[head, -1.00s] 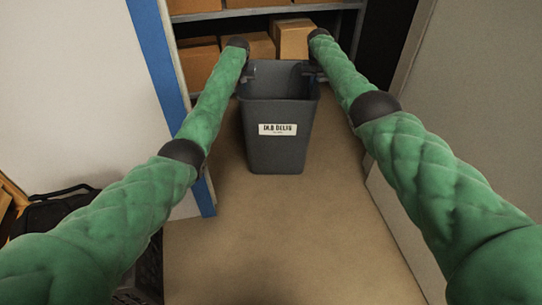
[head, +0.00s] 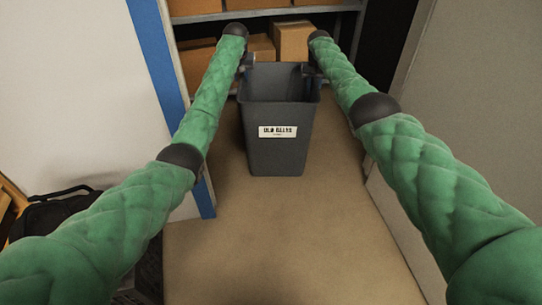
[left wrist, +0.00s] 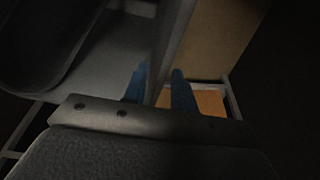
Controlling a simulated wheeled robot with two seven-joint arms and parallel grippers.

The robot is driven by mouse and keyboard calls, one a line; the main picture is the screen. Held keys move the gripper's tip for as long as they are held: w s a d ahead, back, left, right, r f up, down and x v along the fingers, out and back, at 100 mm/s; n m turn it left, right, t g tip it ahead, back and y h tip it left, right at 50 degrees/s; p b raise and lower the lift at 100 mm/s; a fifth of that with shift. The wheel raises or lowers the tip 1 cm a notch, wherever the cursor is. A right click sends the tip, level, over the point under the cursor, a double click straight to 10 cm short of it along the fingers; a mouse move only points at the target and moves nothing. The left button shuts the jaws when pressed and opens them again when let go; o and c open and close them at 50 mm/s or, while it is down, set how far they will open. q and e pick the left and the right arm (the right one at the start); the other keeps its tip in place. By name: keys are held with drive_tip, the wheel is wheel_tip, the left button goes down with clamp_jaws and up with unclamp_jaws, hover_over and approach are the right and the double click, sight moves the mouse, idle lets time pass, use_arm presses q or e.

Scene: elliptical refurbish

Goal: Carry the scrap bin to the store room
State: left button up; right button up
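The scrap bin (head: 278,152), a tall grey open-topped bin with a white label, stands upright between my two arms in the head view. My left gripper (head: 247,64) is at the bin's left rear rim, slightly above it. In the left wrist view its two blue fingers (left wrist: 160,88) are apart, with a grey strip seen between them; I cannot tell whether that is the bin's wall or a shelf post.
A grey shelf (head: 240,14) with cardboard boxes (head: 293,40) stands just behind the bin. A blue-edged wall (head: 160,75) is close on the left, a pale panel (head: 455,110) on the right. A black bag (head: 60,208) lies at lower left. The floor in front is clear.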

use_arm(q)
drive_tip(key=v, duration=0.5)
drive_tip(key=shift+s+r, duration=0.1)
drive_tip(key=shift+r, duration=0.2)
use_arm(e)
drive_tip(key=shift+r, duration=0.2)
wheel_tip(320, 180, up, 12)
drive_tip(key=shift+f, duration=0.2)
